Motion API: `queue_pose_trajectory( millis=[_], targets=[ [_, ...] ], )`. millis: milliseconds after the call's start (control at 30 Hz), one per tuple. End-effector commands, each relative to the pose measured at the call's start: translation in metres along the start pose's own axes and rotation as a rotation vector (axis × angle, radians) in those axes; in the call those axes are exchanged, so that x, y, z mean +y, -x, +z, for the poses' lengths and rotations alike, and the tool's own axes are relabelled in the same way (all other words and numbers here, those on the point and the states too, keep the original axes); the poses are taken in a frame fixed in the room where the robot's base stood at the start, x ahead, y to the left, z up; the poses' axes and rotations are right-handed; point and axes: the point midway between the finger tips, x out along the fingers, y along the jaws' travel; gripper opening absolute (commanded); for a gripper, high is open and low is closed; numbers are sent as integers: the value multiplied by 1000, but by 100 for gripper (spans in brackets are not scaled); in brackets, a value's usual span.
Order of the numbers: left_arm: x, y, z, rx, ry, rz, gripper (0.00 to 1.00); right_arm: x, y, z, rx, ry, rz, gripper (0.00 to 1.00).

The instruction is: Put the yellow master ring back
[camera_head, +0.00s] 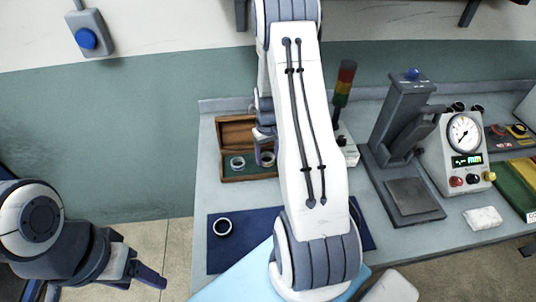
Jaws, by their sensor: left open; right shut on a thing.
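My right arm reaches across the middle of the view to the open wooden box (236,120) at the back left of the bench. My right gripper (265,147) is shut on a small ring (267,159), which looks like the yellow master ring, over the right part of the box. My arm partly hides the gripper, and I cannot tell whether the ring touches the box floor. A silver ring (237,163) lies in the box to its left. My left gripper (152,275) is open and empty at the lower left, off the bench.
Another ring (222,227) lies on the dark blue mat (221,256). A grey press stand (401,140) and a gauge unit (459,150) stand on the right of the bench. A signal light (344,82) stands behind my arm.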

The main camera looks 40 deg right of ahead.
Motion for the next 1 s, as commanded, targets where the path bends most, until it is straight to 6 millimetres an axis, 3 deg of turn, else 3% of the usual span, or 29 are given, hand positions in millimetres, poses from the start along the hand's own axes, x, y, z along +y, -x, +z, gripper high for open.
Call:
queue_pose_trajectory(
  millis=[133, 167, 200, 233, 667, 1000],
  targets=[
    [0, -4, 0, 0, 0, 0, 64, 0, -4, 0, 0, 0, 0, 0],
    [0, -2, 0, 0, 0, 0, 64, 0, -3, 0, 0, 0, 0, 75],
    [0, -2, 0, 0, 0, 0, 64, 0, -3, 0, 0, 0, 0, 91],
    [0, -2, 0, 0, 0, 0, 64, 0, -3, 0, 0, 0, 0, 94],
    [0, -2, 0, 0, 0, 0, 64, 0, 7, -1, 5, 0, 1, 94],
    [-1, -17, 1, 0, -1, 0, 64, 0, 76, -1, 7, 0, 2, 94]
  ],
)
